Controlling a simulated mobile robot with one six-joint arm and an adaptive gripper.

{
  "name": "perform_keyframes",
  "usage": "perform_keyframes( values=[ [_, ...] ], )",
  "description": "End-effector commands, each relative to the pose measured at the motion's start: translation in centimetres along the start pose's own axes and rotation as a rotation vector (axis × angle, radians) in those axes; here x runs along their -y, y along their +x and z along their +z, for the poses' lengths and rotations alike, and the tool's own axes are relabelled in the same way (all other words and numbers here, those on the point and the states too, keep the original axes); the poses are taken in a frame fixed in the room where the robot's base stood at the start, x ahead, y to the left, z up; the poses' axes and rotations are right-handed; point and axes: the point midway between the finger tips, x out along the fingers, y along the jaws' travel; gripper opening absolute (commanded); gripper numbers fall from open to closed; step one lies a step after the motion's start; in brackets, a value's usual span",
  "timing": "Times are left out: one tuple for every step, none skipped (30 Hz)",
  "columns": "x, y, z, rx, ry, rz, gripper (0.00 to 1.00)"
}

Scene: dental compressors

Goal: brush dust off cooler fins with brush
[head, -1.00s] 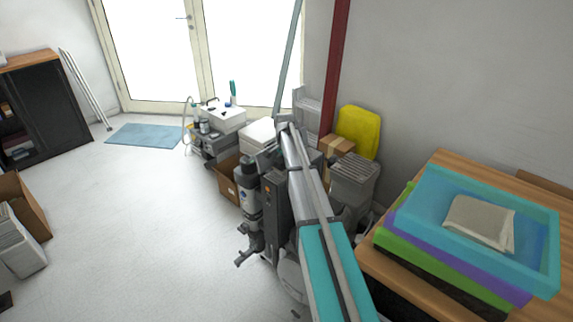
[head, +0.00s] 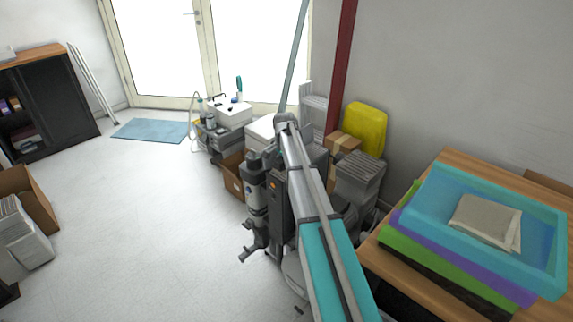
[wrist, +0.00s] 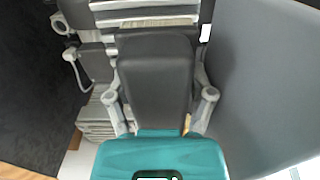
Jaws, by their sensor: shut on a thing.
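My gripper (wrist: 161,95) shows in the wrist view as grey links on both sides of a dark block, with a teal part of mine below. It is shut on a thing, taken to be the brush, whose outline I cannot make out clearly. Pale and grey layered bars (wrist: 145,14) lie just beyond the dark block; I cannot tell whether they are cooler fins. Grey ridged layers (wrist: 97,118) show at lower left. In the head view, the compressor equipment (head: 280,190) stands beside my arm, which hides part of it. My gripper is not clearly visible there.
A wooden table (head: 440,280) with stacked coloured trays (head: 480,250) stands at right. A yellow container (head: 365,128) and a cardboard box (head: 343,142) are by the wall. A large grey surface (wrist: 270,80) fills the wrist view's right side.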

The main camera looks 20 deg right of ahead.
Motion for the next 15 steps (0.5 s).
perform_keyframes(
  values=[
    [0.3,0.0,0.2,0.004,-0.004,-0.006,0.31],
    [0.3,0.0,0.2,0.004,-0.004,-0.006,0.31],
    [0.3,0.0,0.2,0.004,-0.004,-0.006,0.31],
    [0.3,0.0,0.2,0.004,-0.004,-0.006,0.31],
    [0.3,0.0,0.2,0.004,-0.004,-0.006,0.31],
    [0.3,0.0,0.2,0.004,-0.004,-0.006,0.31],
    [0.3,0.0,0.3,0.004,-0.004,-0.006,0.31],
    [0.3,0.0,0.3,0.004,-0.004,-0.006,0.31],
    [0.3,0.0,0.5,0.004,-0.004,-0.006,0.31],
    [0.3,0.0,0.6,0.004,-0.005,-0.006,0.31],
    [0.3,0.0,0.8,0.004,-0.005,-0.006,0.31],
    [0.3,0.0,1.0,0.004,-0.005,-0.006,0.31],
    [0.3,0.0,1.2,0.004,-0.005,-0.006,0.31],
    [0.3,0.0,1.4,0.004,-0.005,-0.006,0.31],
    [0.3,0.0,1.6,0.004,-0.005,-0.006,0.31]
  ],
)
